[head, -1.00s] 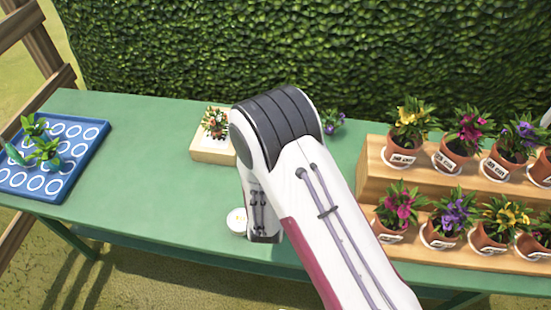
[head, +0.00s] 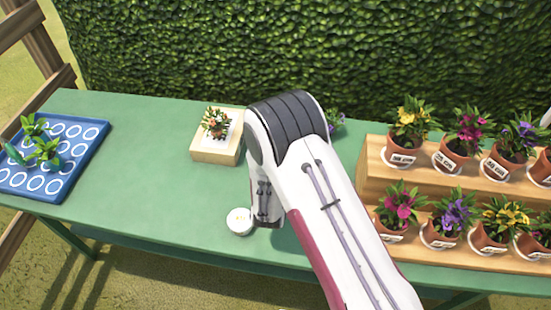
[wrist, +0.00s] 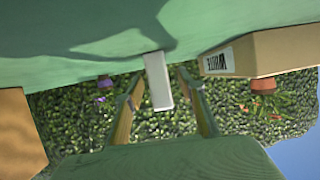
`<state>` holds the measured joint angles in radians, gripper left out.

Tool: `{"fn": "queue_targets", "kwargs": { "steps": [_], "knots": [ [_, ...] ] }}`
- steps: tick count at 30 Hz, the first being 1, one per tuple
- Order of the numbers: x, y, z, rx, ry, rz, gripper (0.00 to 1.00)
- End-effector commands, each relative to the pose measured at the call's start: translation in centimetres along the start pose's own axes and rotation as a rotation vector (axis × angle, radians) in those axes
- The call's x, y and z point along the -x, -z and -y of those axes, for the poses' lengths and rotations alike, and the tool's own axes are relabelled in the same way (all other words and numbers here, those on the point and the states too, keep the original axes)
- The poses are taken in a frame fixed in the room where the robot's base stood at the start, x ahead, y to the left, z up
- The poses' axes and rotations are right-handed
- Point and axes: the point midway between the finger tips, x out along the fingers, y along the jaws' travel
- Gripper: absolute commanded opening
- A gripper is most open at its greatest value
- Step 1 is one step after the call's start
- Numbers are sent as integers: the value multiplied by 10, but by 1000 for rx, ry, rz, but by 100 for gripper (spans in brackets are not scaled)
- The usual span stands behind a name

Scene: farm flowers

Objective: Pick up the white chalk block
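The white chalk block (wrist: 158,82) is a pale upright rectangular block on the green table in the wrist view, which is upside down. My gripper (wrist: 158,96) is open, with one finger seen on each side of the block. Gaps show between the block and both fingers, and I cannot tell how far ahead of the tips it stands. In the head view my arm hides the block and the gripper's fingers.
A wooden box (head: 215,157) holds an orange-flowered plant; its label (wrist: 218,62) shows in the wrist view. A stepped wooden stand (head: 377,168) with several potted flowers is at right. A round white object (head: 239,221) sits near the front edge. A blue tray (head: 75,165) lies left.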

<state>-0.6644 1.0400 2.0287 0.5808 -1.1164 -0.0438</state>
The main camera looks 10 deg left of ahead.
Motion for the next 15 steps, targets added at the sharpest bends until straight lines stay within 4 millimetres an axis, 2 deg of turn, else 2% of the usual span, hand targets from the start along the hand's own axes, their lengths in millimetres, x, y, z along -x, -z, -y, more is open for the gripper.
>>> {"fn": "queue_targets", "kwargs": {
  "steps": [5,9,10,15],
  "knots": [
    [0,0,0,0,0,0,39],
    [0,0,0,0,0,0,3],
    [0,0,0,0,0,0,0],
    [0,0,0,0,0,-1,0]
  ]
}}
